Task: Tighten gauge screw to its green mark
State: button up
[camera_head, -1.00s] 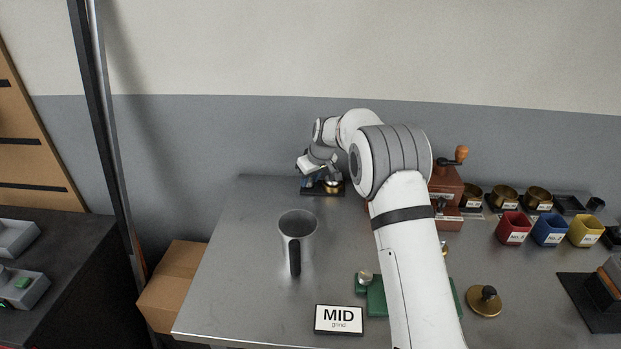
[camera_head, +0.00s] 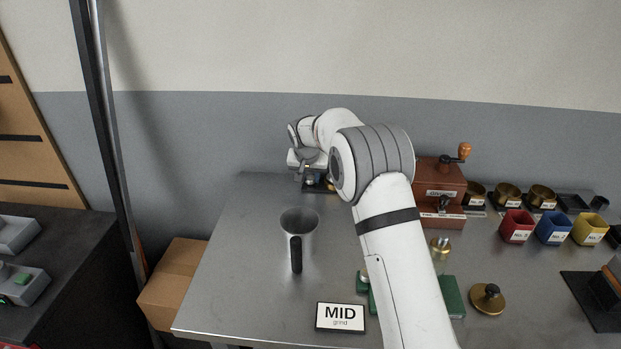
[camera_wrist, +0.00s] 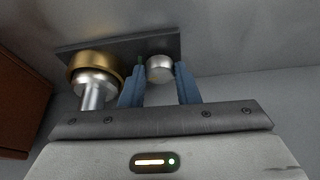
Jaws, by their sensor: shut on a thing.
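In the wrist view the gauge screw (camera_wrist: 160,66) is a round silver knob on a dark plate (camera_wrist: 112,46). A small greenish spot (camera_wrist: 139,60) shows just left of it, partly covered by a finger. My gripper (camera_wrist: 159,76) has its blue fingers on both sides of the knob and is shut on it. A brass gauge part (camera_wrist: 92,66) with a silver cylinder stands close to the left finger. In the head view the dark gauge base (camera_head: 318,186) is at the back of the table, mostly hidden by my wrist.
A MID sign (camera_head: 340,317) stands near the front edge. The table's left side is clear.

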jog(key=shift+m, duration=0.6)
jog(key=shift+a, duration=0.1)
jog(key=o, duration=1)
jog(key=shift+c, duration=0.2)
jog(key=v, duration=0.7)
jog(key=shift+r+b, duration=0.3)
jog(key=shift+r, duration=0.1)
jog(key=shift+s+a, duration=0.1)
jog(key=shift+a, duration=0.05)
